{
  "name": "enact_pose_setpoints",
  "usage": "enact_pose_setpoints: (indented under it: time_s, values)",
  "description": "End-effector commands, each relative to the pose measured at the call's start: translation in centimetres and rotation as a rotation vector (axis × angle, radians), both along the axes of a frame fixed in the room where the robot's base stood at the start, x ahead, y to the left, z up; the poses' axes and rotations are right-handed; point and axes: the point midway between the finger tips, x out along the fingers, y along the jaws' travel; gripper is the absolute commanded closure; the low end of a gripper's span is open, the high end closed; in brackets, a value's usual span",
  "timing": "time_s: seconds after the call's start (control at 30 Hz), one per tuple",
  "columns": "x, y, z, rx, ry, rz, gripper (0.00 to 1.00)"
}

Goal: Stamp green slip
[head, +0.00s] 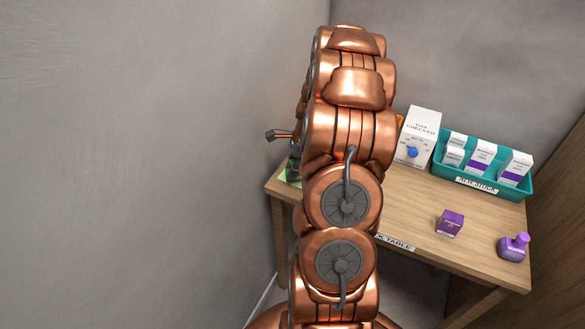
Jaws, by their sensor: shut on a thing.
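A small part of a green slip or sheet (293,172) shows at the left end of the wooden table, and my arm covers the rest. A purple stamp-like object with a rounded knob (513,247) stands at the table's front right corner.
The wooden table (420,205) has a small purple box (450,223) near its front. A white box with a blue dial (422,137) stands at the back beside a teal tray (483,187) of white and purple cartons. Grey walls close in behind and left.

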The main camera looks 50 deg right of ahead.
Motion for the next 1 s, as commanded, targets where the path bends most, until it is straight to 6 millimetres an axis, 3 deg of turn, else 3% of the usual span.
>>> enact_pose_setpoints:
  time_s: [1.0]
  values:
    - [0.02, -0.02, -0.81, -0.001, -0.001, 0.0, 0.92]
